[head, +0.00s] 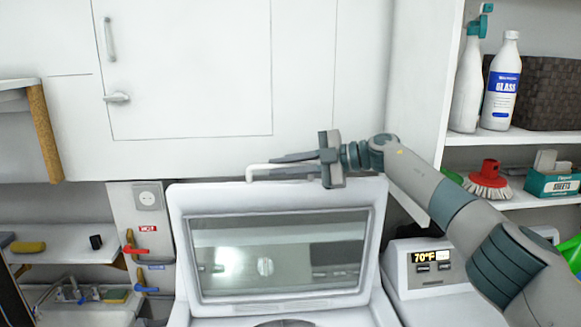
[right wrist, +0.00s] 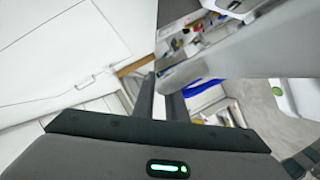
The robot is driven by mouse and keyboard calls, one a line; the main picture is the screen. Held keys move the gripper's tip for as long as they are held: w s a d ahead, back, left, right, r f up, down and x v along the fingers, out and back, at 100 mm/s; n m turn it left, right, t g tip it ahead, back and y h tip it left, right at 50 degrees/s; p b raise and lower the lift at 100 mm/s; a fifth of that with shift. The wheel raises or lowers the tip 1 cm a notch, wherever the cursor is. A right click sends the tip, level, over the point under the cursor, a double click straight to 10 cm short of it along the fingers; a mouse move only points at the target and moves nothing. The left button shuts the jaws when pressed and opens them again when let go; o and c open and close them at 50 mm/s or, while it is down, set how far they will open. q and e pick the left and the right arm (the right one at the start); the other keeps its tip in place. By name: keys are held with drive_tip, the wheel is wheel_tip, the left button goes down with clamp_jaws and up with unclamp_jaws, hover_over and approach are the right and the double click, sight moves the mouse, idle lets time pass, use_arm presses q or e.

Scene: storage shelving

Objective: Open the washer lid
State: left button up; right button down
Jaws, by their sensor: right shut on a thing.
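The washer lid (head: 378,215) is white with a grey-framed glass window (head: 275,255). It stands raised, close to upright, in the middle of the head view. My right gripper (head: 272,168) comes in from the right and points left along that edge. It is shut on the handle, its fingers above and below the bar. In the right wrist view the dark fingers (right wrist: 163,98) reach to a white edge, and the grip itself is partly hidden. My left gripper is not in view.
White cabinets (head: 190,70) stand close behind the lid. A shelf (head: 500,137) at the right holds bottles (head: 502,85), a dark basket (head: 550,90) and a red brush (head: 490,180). A panel with a 70°F display (head: 430,257) is right of the washer. Red and blue valves (head: 137,251) are at the left.

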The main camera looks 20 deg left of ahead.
drive_tip(key=shift+d+f, duration=0.1)
drive_tip(key=shift+f, duration=0.2)
drive_tip(key=c, duration=2.1)
unclamp_jaws()
drive_tip(key=shift+w, duration=0.1)
drive_tip(key=shift+r, duration=0.15)
